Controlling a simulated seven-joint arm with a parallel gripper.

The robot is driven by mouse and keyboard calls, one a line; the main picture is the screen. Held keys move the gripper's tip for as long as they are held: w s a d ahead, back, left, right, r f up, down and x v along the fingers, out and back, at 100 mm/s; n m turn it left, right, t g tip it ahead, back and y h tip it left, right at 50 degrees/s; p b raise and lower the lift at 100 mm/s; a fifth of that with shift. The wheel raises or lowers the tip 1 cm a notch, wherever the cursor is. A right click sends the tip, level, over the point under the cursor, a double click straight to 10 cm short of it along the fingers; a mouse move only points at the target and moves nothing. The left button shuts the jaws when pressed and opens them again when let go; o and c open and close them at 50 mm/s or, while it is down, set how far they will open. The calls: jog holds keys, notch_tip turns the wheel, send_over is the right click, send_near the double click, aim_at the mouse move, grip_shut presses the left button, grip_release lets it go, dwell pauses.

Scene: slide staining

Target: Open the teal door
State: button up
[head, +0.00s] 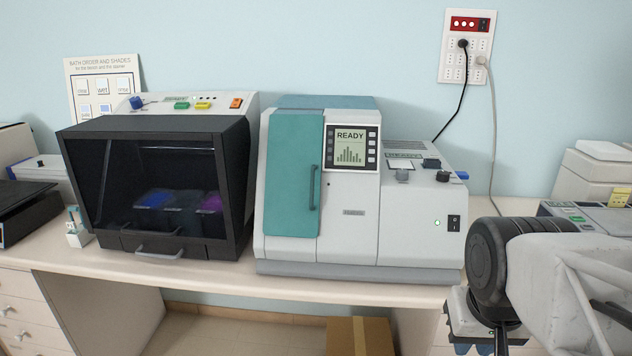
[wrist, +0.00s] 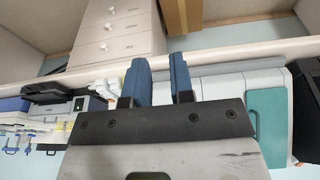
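The teal door (head: 290,175) is on the left front of a white and grey machine (head: 350,220) in the head view. It looks shut, flush with the front, and has a vertical teal handle (head: 313,187) near its right edge. In the wrist view the teal door (wrist: 267,115) shows at the right, turned by the camera's tilt. My gripper (wrist: 159,78) has two blue fingers standing apart with nothing between them. It is away from the door and handle.
A dark-windowed cabinet (head: 150,190) stands left of the machine. The machine's screen (head: 351,148) reads READY. A wall outlet (head: 466,45) with cords is behind, at the right. More equipment (head: 590,215) stands beyond my arm. The bench's front edge (head: 230,283) is clear.

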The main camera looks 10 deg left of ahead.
jog(key=w+a+r, duration=0.3)
jog(key=w+r, duration=0.2)
jog(key=w, duration=0.5)
notch_tip(320, 180, up, 4)
jog(key=m+t+h, duration=0.2)
send_over(312, 184)
jog(key=s+a, duration=0.1)
jog(key=s, duration=0.2)
jog(key=shift+w+a+r, duration=0.1)
jog(key=shift+w+r, duration=0.05)
jog(key=shift+w, duration=0.1)
jog(key=shift+x, duration=3.9)
jog(key=shift+s+a, duration=0.1)
grip_shut()
